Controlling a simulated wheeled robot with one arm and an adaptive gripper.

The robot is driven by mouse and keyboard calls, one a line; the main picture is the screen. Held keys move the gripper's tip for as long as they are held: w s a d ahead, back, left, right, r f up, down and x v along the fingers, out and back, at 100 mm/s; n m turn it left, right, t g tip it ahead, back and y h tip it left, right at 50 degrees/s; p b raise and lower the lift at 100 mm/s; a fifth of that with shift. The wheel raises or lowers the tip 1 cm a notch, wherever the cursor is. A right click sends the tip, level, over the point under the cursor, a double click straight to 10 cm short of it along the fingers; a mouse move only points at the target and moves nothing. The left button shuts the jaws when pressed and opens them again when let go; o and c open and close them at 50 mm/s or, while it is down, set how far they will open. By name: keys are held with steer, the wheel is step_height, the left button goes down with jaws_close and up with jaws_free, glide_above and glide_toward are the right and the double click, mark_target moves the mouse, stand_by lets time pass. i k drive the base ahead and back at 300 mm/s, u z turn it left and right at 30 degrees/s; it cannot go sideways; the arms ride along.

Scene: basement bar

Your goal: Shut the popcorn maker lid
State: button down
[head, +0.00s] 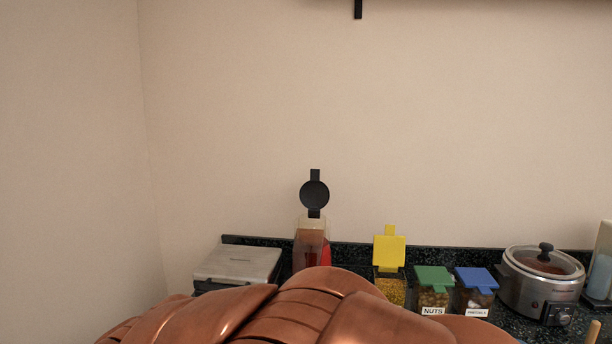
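My gripper is not in view.
A grey flat-topped appliance (238,262) stands left of the popcorn maker. To the right are a container with a raised yellow lid (389,250), jars with green (434,277) and blue (477,279) lids, and a slow cooker (541,283).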

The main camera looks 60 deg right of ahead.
mark_target(314, 194)
steer(key=k, duration=0.45)
steer(key=z, duration=0.7)
